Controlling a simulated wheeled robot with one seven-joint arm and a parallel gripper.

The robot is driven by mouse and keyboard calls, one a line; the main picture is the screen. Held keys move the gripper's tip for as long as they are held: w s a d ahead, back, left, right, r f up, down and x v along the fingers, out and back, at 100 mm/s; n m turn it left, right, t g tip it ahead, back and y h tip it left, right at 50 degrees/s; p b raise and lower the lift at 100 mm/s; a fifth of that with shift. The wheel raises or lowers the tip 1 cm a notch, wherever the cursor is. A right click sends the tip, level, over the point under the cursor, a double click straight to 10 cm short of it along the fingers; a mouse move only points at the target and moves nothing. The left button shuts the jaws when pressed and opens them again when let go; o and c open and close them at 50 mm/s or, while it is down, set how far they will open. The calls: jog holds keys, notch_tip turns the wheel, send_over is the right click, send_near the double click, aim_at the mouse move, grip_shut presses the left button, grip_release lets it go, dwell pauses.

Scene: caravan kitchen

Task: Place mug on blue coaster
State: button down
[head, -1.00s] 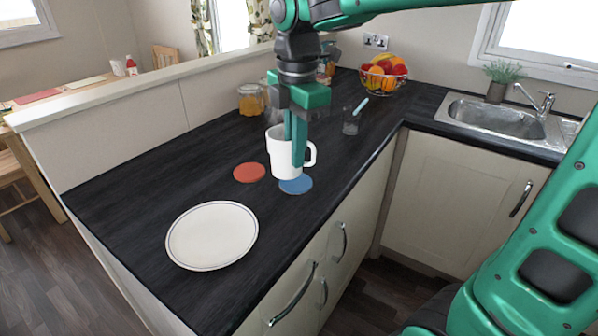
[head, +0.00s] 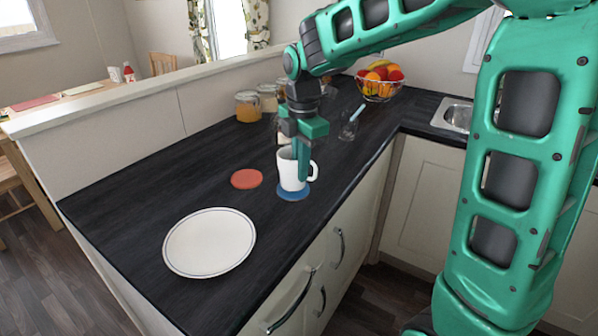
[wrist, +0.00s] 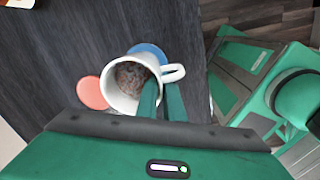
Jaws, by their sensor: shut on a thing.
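The white mug (head: 288,171) is upright over the blue coaster (head: 292,193) in the head view. Whether its base touches the coaster or hovers just above it I cannot tell. My gripper (head: 303,165) points down and is shut on the mug's wall, close to the handle. In the wrist view the mug (wrist: 118,95) shows dark brown contents, with its handle to the right. The blue coaster (wrist: 148,51) shows partly from behind the mug.
A red coaster (head: 246,179) lies left of the mug. A white plate (head: 209,243) is nearer the front. Jars (head: 248,107), a glass (head: 348,128) and a fruit basket (head: 380,82) stand farther back. The counter's right edge is close to the blue coaster.

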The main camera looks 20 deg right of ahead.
jog(key=shift+f, duration=0.5)
jog(key=c, duration=1.9)
grip_release()
